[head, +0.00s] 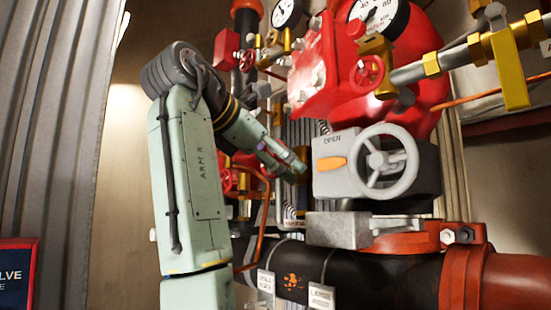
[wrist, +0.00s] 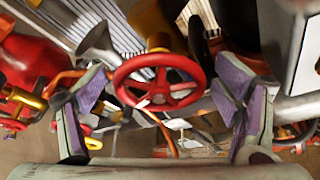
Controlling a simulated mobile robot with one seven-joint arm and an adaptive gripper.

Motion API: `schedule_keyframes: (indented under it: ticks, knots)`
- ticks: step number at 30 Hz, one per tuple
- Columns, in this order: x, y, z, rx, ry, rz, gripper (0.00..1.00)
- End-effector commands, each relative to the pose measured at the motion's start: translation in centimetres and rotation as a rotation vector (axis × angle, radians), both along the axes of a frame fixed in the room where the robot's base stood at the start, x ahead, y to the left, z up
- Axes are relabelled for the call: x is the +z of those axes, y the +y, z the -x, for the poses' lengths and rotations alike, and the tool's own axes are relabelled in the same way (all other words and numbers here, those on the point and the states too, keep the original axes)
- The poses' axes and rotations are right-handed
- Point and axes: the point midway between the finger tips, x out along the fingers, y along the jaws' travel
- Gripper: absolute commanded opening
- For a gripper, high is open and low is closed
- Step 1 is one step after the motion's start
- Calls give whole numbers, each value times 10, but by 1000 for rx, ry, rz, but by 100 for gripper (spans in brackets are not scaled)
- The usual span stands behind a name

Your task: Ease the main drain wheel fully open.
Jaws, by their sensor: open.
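A red handwheel (wrist: 160,82), which I take to be the main drain wheel, shows in the middle of the wrist view, with a brass part behind it. My gripper (wrist: 163,95) is open, with one purple-padded finger to the left of the wheel and one to the right. Gaps show between the pads and the rim, and nothing is held. In the head view my gripper (head: 290,164) is left of the grey valve box. The wheel cannot be made out there; my gripper and arm cover that area. How far the wheel is turned cannot be told.
A grey handwheel (head: 384,161) sits on a grey box marked OPEN (head: 338,140), close right of my gripper. Above is a red valve body (head: 318,72) with gauges. A black pipe (head: 375,278) runs below. Other small red wheels (head: 367,72) stand nearby.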

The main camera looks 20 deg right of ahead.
Motion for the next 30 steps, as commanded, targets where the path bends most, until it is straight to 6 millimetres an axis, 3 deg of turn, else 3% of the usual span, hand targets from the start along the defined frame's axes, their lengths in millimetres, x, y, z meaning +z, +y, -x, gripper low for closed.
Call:
schedule_keyframes:
  ticks: [18, 30]
  knots:
    - [8, 27, 13, 11, 3, -2, 83]
    - [9, 103, 64, 8, 0, -1, 83]
